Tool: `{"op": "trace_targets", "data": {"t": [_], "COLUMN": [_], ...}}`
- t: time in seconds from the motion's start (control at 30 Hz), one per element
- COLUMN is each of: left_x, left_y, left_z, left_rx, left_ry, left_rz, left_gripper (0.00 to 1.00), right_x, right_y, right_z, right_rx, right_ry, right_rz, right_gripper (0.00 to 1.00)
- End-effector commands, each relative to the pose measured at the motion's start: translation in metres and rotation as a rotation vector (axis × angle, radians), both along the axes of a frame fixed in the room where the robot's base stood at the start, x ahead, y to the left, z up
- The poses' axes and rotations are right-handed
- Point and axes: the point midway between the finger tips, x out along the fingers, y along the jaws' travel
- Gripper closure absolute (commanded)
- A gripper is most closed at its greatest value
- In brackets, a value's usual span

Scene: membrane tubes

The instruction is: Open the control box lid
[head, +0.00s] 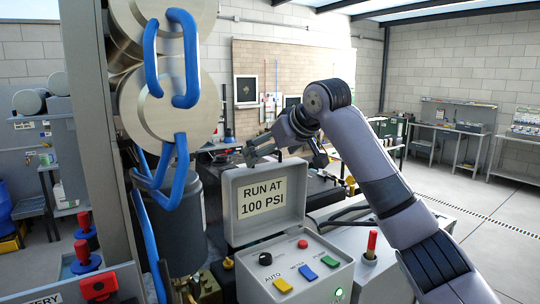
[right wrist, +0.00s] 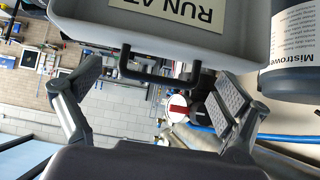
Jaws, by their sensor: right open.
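The control box (head: 325,279) stands at the lower middle of the head view. Its grey lid (head: 236,219) stands raised, roughly upright, at the back of the box. A label (head: 264,197) inside the lid reads "RUN AT 100 PSI". In the right wrist view the lid (right wrist: 110,22) is upside down at the top, with a black handle (right wrist: 158,79) on its edge. My right gripper (head: 283,157) is open just above and behind the lid's top edge. In the wrist view its fingers (right wrist: 157,88) are spread either side of the handle, apart from it. My left gripper is out of view.
The box panel has a black knob (head: 265,258), yellow, blue and green buttons and a red one. A red-handled lever (head: 371,243) stands to the right. Metal cylinders (head: 172,108) with blue pipes (head: 190,60) and a dark container (head: 185,220) crowd the left.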

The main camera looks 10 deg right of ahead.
Motion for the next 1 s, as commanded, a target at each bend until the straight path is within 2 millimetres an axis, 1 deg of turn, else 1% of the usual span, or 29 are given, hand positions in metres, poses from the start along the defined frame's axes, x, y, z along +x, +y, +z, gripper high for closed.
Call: {"op": "trace_targets", "data": {"t": [0.3, 0.5, 0.7, 1.0], "left_x": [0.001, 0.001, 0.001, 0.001], "left_y": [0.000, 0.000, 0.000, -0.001], "left_z": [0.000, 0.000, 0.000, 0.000], "left_rx": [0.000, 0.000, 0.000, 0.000], "left_ry": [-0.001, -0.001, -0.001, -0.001], "left_rz": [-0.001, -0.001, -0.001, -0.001], "left_gripper": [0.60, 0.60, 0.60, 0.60], "right_x": [-0.048, -0.072, -0.081, -0.081], "right_y": [-0.018, -0.026, -0.030, -0.030], "right_z": [0.042, 0.062, 0.068, 0.069], "right_rx": [-0.001, 0.000, 0.000, 0.000], "right_ry": [-0.007, -0.003, 0.000, 0.000], "right_rz": [0.000, 0.000, 0.000, 0.000], "right_gripper": [0.06, 0.06, 0.06, 0.06]}}
